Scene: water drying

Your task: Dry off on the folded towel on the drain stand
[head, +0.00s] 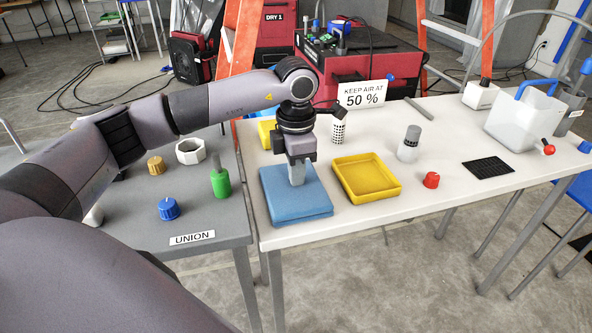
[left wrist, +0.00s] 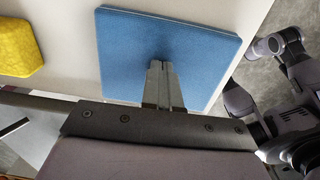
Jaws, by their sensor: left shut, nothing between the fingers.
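The folded blue towel (head: 302,208) lies flat near the left front corner of the white table. My left gripper (head: 297,181) points straight down over the towel's middle, its fingers shut with nothing between them. The towel also fills the upper middle of the left wrist view (left wrist: 205,55), where the shut fingertips (left wrist: 160,66) end at or just above its surface; I cannot tell if they touch. No separate stand shows under the towel. My right gripper is not in view.
A yellow tray (head: 395,192) stands just right of the towel. A grey table (head: 205,225) on the left holds a green bottle (head: 220,183) and a blue cap (head: 168,208).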

